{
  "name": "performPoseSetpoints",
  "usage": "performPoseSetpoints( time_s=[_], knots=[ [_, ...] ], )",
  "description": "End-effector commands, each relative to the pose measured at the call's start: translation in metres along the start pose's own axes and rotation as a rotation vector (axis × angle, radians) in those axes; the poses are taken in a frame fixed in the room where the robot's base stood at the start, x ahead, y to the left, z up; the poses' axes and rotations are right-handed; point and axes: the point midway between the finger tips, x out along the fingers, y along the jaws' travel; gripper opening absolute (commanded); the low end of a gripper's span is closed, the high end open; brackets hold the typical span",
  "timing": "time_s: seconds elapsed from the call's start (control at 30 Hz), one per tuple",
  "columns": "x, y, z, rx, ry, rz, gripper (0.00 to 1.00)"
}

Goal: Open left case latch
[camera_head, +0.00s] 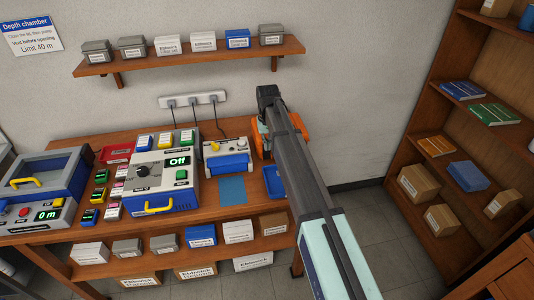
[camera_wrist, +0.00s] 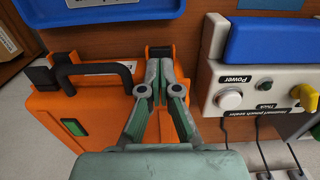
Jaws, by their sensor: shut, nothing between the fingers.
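The orange case (camera_wrist: 90,112) fills the left of the wrist view, with a black handle (camera_wrist: 97,68) and a green label. One black latch (camera_wrist: 160,51) sits at its edge, right of the handle. Another black latch (camera_wrist: 41,78) is left of the handle. My gripper (camera_wrist: 161,66) is shut and empty, its fingertips right at the latch on the right of the handle. Contact cannot be told, and the fingers hide part of that latch. In the head view the case (camera_head: 295,125) is mostly hidden behind my arm.
A grey pouch sealer with a blue top (camera_wrist: 265,45) stands close right of the fingers. A blue tray (camera_wrist: 105,10) lies on the other side. In the head view, the large regulator unit (camera_head: 150,180) is left and a shelf (camera_head: 190,52) hangs above.

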Motion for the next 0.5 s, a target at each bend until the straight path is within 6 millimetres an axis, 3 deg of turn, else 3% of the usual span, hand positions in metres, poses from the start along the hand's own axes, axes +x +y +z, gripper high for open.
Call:
performPoseSetpoints(
  time_s=[0.5],
  knots=[
    [0.0114,0.0000,0.0095,0.000,-0.005,0.000,0.00]
  ],
)
